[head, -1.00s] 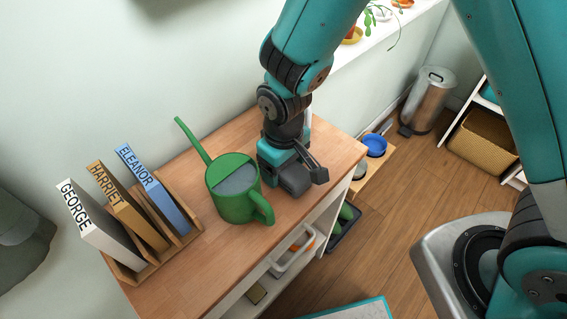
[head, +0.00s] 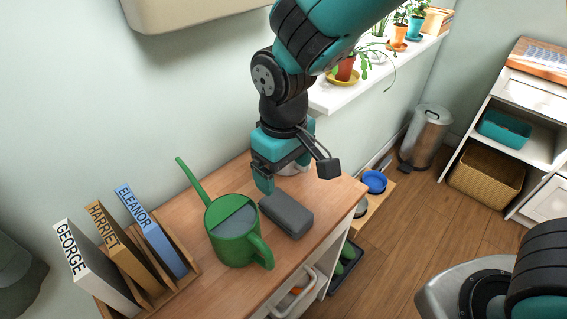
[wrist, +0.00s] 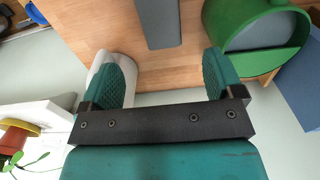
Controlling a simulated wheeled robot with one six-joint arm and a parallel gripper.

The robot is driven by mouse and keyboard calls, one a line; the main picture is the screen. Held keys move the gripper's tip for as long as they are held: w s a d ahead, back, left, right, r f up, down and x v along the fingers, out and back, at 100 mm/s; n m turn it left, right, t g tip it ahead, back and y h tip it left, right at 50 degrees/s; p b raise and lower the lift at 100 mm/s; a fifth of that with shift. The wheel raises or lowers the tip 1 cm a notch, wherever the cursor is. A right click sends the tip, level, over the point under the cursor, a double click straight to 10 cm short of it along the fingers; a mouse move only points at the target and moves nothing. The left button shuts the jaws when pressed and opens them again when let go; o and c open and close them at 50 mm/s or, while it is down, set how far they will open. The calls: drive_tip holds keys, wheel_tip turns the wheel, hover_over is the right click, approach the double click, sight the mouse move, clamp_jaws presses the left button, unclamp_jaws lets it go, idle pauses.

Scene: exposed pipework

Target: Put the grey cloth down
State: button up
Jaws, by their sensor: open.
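The grey cloth (head: 287,214) lies on the wooden tabletop as a dark, folded, rounded block, just right of the green watering can (head: 236,232). My gripper (head: 266,182) is above and behind the cloth, apart from it. In the wrist view my gripper (wrist: 166,76) has its two teal fingers spread with nothing between them. The cloth (wrist: 158,20) shows at the top of that view, beyond the fingertips. The far finger is mostly hidden in the head view.
Book-like blocks labelled GEORGE (head: 88,268), HARRIET (head: 122,248) and ELEANOR (head: 152,232) stand in a wooden rack at the table's left. A white rounded object (head: 293,168) stands behind my gripper, partly hidden. The tabletop's right end is clear.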

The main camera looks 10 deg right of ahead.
drive_tip(key=s+d+r+y, duration=0.4)
drive_tip(key=s+d+r, duration=0.2)
drive_tip(key=s+r, duration=0.5)
drive_tip(key=s, duration=0.2)
drive_tip(key=shift+s+d+r, duration=0.2)
drive_tip(key=shift+s+r, duration=0.1)
drive_tip(key=shift+s, duration=0.1)
drive_tip(key=shift+c, duration=0.5)
